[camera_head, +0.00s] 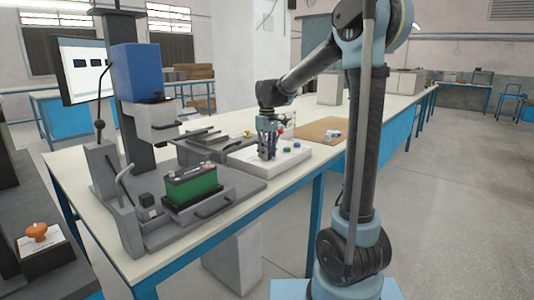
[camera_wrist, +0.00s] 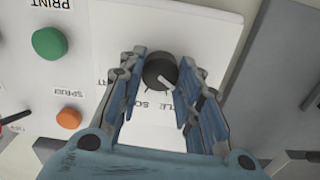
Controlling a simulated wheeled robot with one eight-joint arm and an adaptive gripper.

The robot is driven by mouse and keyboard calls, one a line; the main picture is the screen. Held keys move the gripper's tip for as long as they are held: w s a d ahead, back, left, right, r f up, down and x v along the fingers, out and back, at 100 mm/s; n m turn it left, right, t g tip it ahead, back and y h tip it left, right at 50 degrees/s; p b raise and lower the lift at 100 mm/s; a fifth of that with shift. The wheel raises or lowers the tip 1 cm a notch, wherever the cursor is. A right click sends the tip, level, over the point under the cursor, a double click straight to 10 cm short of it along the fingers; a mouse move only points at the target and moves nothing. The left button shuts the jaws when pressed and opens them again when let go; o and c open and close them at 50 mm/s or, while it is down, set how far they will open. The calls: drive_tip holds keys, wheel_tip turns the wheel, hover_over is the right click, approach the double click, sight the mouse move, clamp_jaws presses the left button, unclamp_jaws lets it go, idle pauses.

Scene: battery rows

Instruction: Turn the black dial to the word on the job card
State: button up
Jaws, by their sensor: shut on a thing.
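The black dial (camera_wrist: 160,71) is round, with a pale pointer mark on its lower right side in the wrist view. It sits on a white panel (camera_wrist: 205,22). My gripper (camera_wrist: 161,66) is over the panel with one finger on each side of the dial, shut on it. Printed words around the dial are upside down and partly hidden by my fingers; only a few letters show. In the head view my gripper (camera_head: 267,150) points down at the white control box (camera_head: 292,161) and hides the dial. I cannot make out a job card that I can read.
A brown board (camera_head: 318,129) lies behind the box.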

drive_tip(key=shift+d+n, duration=0.1)
drive_tip(key=shift+n, duration=0.5)
drive_tip(key=o, duration=1)
drive_tip(key=shift+o, duration=0.2)
drive_tip(key=shift+r, duration=0.1)
wheel_tip(320, 180, up, 12)
drive_tip(key=shift+f, duration=0.2)
